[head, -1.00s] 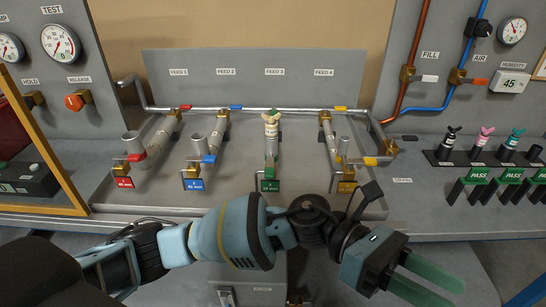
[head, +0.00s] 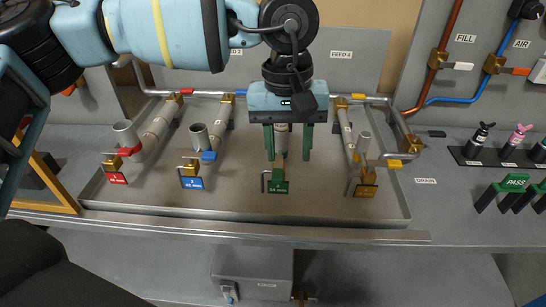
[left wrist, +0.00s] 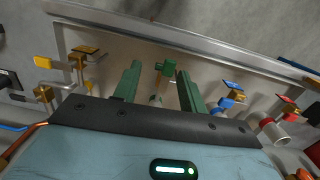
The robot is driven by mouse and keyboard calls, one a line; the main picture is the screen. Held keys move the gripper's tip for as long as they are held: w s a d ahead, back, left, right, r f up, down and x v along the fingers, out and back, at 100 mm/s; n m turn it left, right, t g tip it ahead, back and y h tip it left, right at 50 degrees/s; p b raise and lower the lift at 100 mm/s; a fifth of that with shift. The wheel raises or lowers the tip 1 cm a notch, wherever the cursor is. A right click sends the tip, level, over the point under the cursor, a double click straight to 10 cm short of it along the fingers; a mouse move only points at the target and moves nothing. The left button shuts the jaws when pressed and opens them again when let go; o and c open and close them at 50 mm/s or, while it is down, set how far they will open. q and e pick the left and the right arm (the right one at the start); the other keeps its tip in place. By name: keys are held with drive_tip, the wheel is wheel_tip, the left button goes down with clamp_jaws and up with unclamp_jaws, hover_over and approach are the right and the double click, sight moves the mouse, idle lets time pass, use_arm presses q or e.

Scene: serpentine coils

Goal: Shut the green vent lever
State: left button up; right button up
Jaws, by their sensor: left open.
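My left gripper (head: 288,156) hangs over the third coil line from the left, open, its two green fingers pointing down. The grey pipe (head: 281,142) of that line shows between the fingers. In front of the fingertips is a small green part (head: 278,174), apparently the green vent lever, above the green tag (head: 277,188). In the left wrist view a green piece (left wrist: 168,67) shows beyond and between the open fingers (left wrist: 157,77), apart from both. The upper part of this line is hidden behind my gripper. My right gripper is not in view.
The red (head: 130,151) and blue (head: 208,156) levers stand to the left, the yellow lever (head: 394,164) to the right. Open upright pipe ends stand beside them. The tray's front strip (head: 235,208) is clear. Several small bottles (head: 480,138) stand at the right.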

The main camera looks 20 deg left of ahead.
sight(278, 174)
use_arm(q)
drive_tip(key=shift+w+a+r+t+y, duration=0.2)
drive_tip(key=shift+w+a+r, duration=0.15)
drive_tip(key=shift+a, duration=0.2)
drive_tip(key=shift+w+a+r+t+y, duration=0.1)
drive_tip(key=shift+w+a+r+y, duration=0.1)
drive_tip(key=shift+a+r, duration=0.3)
drive_tip(key=shift+f, duration=4)
clamp_jaws()
